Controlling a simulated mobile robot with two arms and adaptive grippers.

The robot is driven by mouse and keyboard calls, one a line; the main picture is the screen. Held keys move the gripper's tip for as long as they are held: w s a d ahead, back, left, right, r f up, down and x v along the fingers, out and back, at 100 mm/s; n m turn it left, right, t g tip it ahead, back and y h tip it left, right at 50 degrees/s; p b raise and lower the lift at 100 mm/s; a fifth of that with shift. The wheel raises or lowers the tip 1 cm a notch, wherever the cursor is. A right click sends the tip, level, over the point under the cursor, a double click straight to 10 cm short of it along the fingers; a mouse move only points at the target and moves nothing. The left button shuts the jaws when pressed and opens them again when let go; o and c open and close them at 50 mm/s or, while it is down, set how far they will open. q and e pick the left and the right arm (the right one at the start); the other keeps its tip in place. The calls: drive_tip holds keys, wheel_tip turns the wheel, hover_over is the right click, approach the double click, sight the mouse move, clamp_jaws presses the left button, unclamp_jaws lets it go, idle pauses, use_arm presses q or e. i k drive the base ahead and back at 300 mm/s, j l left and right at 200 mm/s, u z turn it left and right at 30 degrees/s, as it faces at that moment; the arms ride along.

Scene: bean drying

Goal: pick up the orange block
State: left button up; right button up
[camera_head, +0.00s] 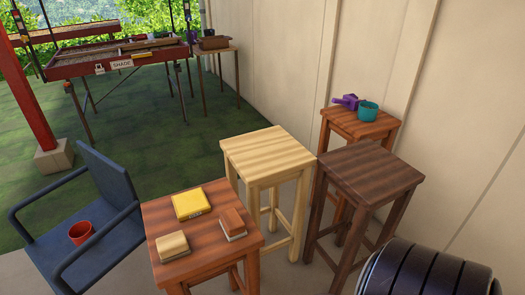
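An orange-brown block (232,221) with a pale lower edge lies on the right part of a reddish-brown wooden stool (205,250) in the head view. It is the only block there close to orange. A yellow block (191,204) lies at the back of the same stool top. A tan block (172,245) lies at its front left. The blocks lie apart from one another. Neither of my grippers shows in the head view.
A pale stool (267,150) and a dark brown stool (370,172) are empty. A back stool (350,125) holds a teal cup (368,111) and a purple object (348,102). A blue chair (110,205) with a red cup (81,233) stands left. A wall (290,60) rises behind.

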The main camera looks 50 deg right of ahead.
sight(233, 225)
drive_tip(key=l+z, duration=0.1)
drive_tip(key=z, duration=1.05)
